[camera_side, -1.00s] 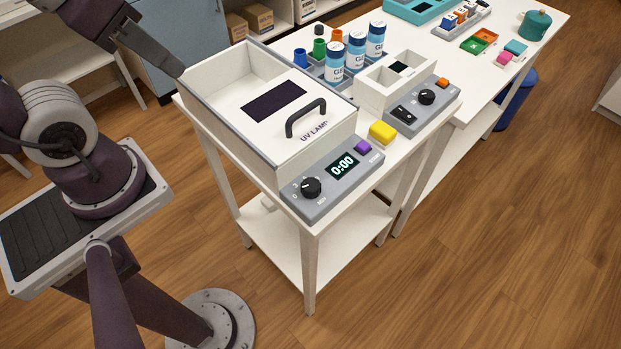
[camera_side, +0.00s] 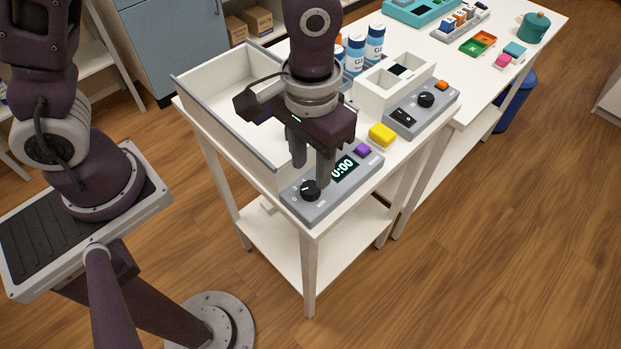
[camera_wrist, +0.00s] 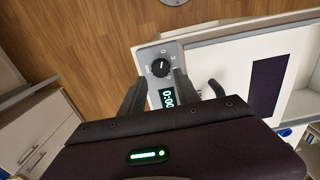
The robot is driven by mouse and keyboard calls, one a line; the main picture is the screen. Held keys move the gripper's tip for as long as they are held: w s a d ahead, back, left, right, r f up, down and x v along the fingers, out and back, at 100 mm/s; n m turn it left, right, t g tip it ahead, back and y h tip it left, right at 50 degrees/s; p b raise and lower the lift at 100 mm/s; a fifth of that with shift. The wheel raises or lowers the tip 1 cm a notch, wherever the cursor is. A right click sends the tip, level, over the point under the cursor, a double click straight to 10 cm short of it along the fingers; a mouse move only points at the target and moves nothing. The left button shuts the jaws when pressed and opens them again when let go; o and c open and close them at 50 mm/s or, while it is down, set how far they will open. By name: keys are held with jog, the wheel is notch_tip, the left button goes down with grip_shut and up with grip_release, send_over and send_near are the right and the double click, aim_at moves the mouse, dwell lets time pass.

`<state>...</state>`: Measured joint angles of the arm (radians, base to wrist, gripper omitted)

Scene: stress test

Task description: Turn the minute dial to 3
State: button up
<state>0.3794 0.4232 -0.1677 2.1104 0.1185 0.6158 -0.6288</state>
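The minute dial (camera_side: 309,190) is a round black knob with a white mark, at the left end of the grey control panel (camera_side: 300,206) of the UV lamp box. It also shows in the wrist view (camera_wrist: 160,67). The timer display (camera_side: 343,168) appears to read 0:00, partly covered by a finger in the side view. My gripper (camera_side: 311,174) points down over the panel, just above and behind the dial. Its two fingers are apart and empty, and in the wrist view the dial lies just beyond and between the fingertips (camera_wrist: 158,77). Contact with the dial cannot be told.
A purple button (camera_side: 362,150) is on the same panel, with a yellow block (camera_side: 382,134) beyond it. The white box (camera_side: 215,85) stands behind the panel; its handle (camera_wrist: 216,88) is close to one finger in the wrist view. Another device with a black knob (camera_side: 426,99) stands to the right.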

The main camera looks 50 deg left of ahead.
aim_at(311, 187)
notch_tip(311, 187, down, 5)
jog(key=shift+f, duration=0.1)
jog(key=shift+c, duration=0.5)
grip_shut()
jog(key=shift+m, duration=0.4)
jog(key=m, duration=0.3)
jog(key=shift+m, duration=2.4)
